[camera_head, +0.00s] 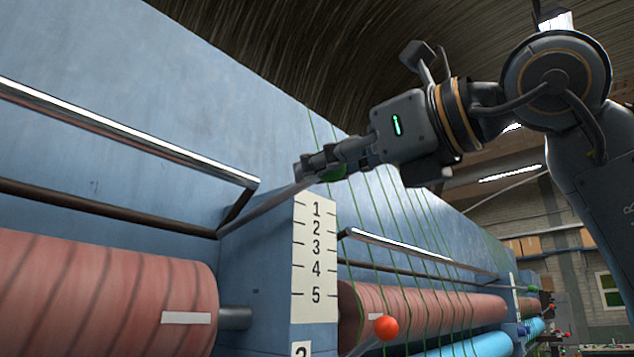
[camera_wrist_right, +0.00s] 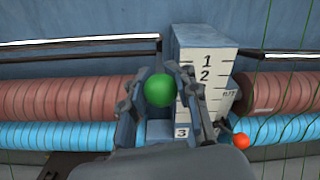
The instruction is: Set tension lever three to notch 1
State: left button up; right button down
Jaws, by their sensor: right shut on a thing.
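My right gripper (camera_head: 318,170) is shut on the green ball knob (camera_head: 332,174) of a grey lever (camera_head: 268,206). The knob also shows between the fingers in the right wrist view (camera_wrist_right: 159,90). The lever slants up from the blue frame to the gripper, passing near the top of the white scale plate (camera_head: 315,270), numbered 1 to 5. In the head view the knob appears above the 1 mark; its exact notch is hard to tell from this low angle. The label below the scale reads 3 in the right wrist view (camera_wrist_right: 182,132). My left gripper is not in view.
An orange-red ball knob (camera_head: 386,327) on another lever stands lower right of the scale. Red rollers (camera_head: 100,300) and blue rollers (camera_wrist_right: 60,135) run along the machine. Thin green yarns (camera_head: 400,220) hang close behind and right of my right gripper.

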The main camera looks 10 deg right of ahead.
jog(key=shift+d+r, duration=0.1)
jog(key=shift+r, duration=0.8)
jog(key=c, duration=1.1)
grip_release()
jog(key=shift+s, duration=0.1)
jog(key=shift+o, duration=0.6)
jog(key=shift+s+d, duration=0.15)
jog(key=shift+d, duration=0.1)
jog(key=shift+s+d, duration=0.2)
jog(key=shift+w+a, duration=0.1)
jog(key=shift+f, duration=0.2)
jog(key=shift+s, duration=0.25)
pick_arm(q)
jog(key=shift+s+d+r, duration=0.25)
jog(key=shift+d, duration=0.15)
pick_arm(e)
jog(key=v, duration=1.1)
jog(key=shift+s+d, duration=0.2)
jog(key=shift+d, duration=0.15)
